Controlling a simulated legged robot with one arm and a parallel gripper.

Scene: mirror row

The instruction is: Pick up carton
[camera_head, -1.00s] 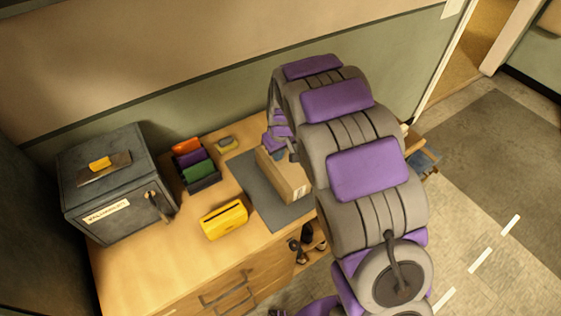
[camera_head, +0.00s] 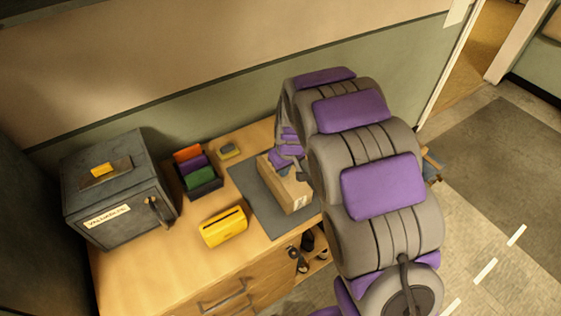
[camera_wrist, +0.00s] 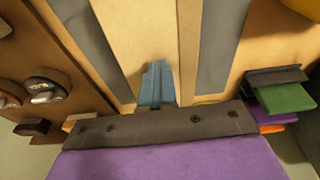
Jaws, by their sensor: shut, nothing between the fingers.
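The carton (camera_head: 290,196) is a brown cardboard box with a white label on one end. It lies on a grey mat (camera_head: 250,197) on the wooden desk. In the wrist view the carton (camera_wrist: 140,30) fills the middle, with strips of mat on both sides. My gripper (camera_head: 284,165) is over the far part of the carton in the head view, partly hidden by my arm. In the wrist view its blue-grey fingers (camera_wrist: 156,84) are together, with nothing between them, in front of the carton's top. I cannot tell whether they touch it.
A yellow slotted box (camera_head: 224,227) stands left of the mat. A dark safe (camera_head: 118,188) stands at the desk's left. Dark items (camera_head: 305,250) sit on a shelf below.

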